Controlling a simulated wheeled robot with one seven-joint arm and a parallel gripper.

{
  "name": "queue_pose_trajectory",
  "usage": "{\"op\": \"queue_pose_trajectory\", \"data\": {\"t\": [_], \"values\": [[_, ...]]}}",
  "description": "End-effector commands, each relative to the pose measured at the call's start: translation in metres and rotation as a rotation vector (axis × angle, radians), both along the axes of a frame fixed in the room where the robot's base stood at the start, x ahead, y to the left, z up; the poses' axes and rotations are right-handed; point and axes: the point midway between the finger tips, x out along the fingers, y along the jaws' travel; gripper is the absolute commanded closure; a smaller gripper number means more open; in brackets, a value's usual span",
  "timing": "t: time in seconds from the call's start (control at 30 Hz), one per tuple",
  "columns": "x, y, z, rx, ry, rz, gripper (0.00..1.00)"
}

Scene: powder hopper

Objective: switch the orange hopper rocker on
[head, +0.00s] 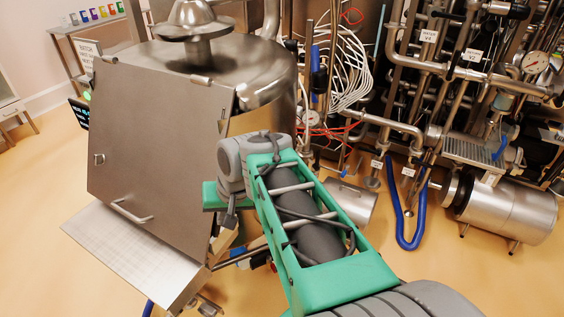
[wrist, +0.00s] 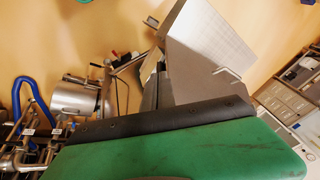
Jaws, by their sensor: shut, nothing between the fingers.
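The hopper is a large steel vessel (head: 265,75) with a flat, tilted steel door (head: 160,140) on its front, seen at the left of the head view. I cannot make out an orange rocker on it in either view. My gripper (wrist: 165,120) fills the lower part of the wrist view as a green body with a black edge, shut and empty. In the head view its green side shows beside the hopper door's right edge, and its fingertips are hidden behind my arm. I cannot tell whether it touches the hopper.
A pale steel shelf (head: 125,250) juts out below the door. Pipes and valves (head: 450,70) crowd the right, with a blue hose (head: 409,240) and a steel cylinder (head: 515,212) low down. A shelf with coloured containers (head: 90,18) stands far left. Floor shows at lower left.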

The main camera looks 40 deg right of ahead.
Motion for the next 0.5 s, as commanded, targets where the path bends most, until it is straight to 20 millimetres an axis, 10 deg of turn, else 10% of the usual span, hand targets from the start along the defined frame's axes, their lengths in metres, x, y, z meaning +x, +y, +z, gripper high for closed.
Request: {"op": "queue_pose_trajectory", "data": {"t": [0.3, 0.5], "values": [[-0.021, -0.191, 0.051, 0.402, -0.198, -0.712, 1.0], [-0.053, -0.238, 0.065, 0.524, -0.279, -0.885, 1.0]]}}
